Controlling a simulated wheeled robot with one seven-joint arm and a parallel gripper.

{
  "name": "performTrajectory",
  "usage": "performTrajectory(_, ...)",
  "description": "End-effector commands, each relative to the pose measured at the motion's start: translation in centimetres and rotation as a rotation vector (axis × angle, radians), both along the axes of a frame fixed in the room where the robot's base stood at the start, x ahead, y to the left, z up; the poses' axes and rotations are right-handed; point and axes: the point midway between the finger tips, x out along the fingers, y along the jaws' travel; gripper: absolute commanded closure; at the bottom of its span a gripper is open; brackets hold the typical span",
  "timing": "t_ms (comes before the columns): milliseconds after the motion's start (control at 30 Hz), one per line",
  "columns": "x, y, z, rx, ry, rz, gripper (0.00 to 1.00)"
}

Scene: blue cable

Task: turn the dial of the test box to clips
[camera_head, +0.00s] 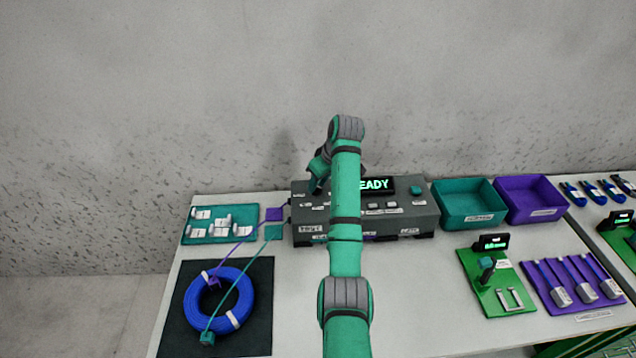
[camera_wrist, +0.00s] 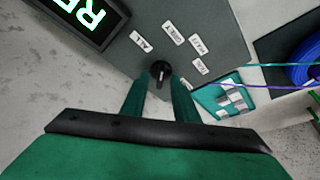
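The dark grey test box (camera_head: 300,228) stands at the back of the table, with a lit green display (camera_head: 378,185) partly hidden by my arm. In the wrist view, its small black dial (camera_wrist: 160,71) sits near the box's edge, with several white labels in an arc around it. The label words are too small to read surely, so I cannot tell which one the dial points to. My gripper (camera_wrist: 160,84) is open, with one finger on each side of the dial. Whether the fingers touch it is unclear. In the head view my arm hides the dial.
Left of the box are a teal board (camera_head: 190,236) with white clips and a blue cable coil (camera_head: 247,300) on a dark mat. Purple and teal leads run from the coil towards the box. Teal (camera_head: 466,216) and purple (camera_head: 533,213) bins stand on the right.

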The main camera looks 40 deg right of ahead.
Motion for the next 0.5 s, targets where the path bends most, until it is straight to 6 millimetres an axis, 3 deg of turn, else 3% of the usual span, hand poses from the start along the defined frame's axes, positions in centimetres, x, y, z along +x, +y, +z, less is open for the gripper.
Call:
performTrajectory(200,0.02,0.02,-0.05,0.000,0.000,0.000,0.73)
performTrajectory(333,0.01,0.02,-0.04,0.000,0.000,0.000,1.00)
performTrajectory(500,0.01,0.02,-0.03,0.000,0.000,-0.001,1.00)
